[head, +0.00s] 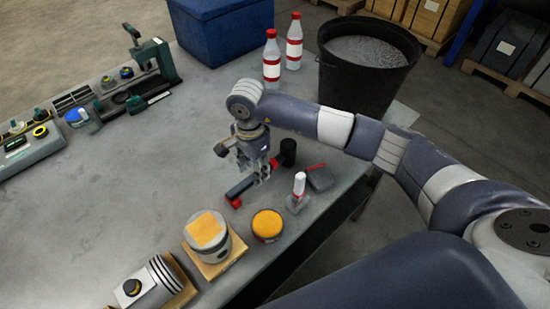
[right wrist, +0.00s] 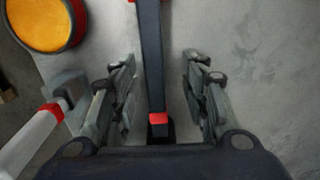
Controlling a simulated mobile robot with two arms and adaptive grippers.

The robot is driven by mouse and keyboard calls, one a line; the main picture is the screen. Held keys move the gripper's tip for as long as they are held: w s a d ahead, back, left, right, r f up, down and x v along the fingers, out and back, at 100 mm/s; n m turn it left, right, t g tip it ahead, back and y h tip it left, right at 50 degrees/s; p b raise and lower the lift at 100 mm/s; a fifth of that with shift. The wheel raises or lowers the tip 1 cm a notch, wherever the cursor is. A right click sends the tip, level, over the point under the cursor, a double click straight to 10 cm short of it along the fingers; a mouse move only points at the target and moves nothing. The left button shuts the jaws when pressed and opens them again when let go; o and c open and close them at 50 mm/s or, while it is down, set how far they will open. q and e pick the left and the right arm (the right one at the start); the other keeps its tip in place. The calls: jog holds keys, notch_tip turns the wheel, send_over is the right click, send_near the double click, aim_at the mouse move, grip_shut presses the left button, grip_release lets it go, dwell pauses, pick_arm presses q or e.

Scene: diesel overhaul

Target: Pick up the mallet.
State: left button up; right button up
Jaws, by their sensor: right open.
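The mallet (head: 240,189) lies on the grey workbench, with a dark handle, red bands and what looks like its black head (head: 288,152) toward the bin side. In the right wrist view the mallet's handle (right wrist: 150,50) runs lengthwise between the fingers, with a red band near the palm; the palm hides the rest. My right gripper (head: 257,172) is over the handle and open. Its fingers (right wrist: 162,70) stand on either side of the handle with a gap at each side. I cannot tell how far down they reach. My left gripper is in neither view.
Two bottles (head: 272,60) and a blue crate (head: 218,30) stand farther back. The bench's middle left is clear.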

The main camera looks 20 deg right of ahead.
jog(key=f, duration=0.1)
jog(key=f+p, duration=0.1)
jog(key=f, duration=0.1)
jog(key=shift+s+d+p, duration=0.1)
jog(key=shift+s+p, duration=0.2)
jog(key=shift+s, duration=0.1)
jog(key=shift+f, duration=0.35)
jog(key=shift+w+f, duration=0.1)
jog(key=shift+c, duration=0.3)
jog(key=c, duration=0.9)
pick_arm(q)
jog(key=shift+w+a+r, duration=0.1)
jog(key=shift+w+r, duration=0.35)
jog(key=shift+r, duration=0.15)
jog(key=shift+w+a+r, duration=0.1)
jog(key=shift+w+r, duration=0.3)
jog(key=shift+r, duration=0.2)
pick_arm(e)
grip_shut()
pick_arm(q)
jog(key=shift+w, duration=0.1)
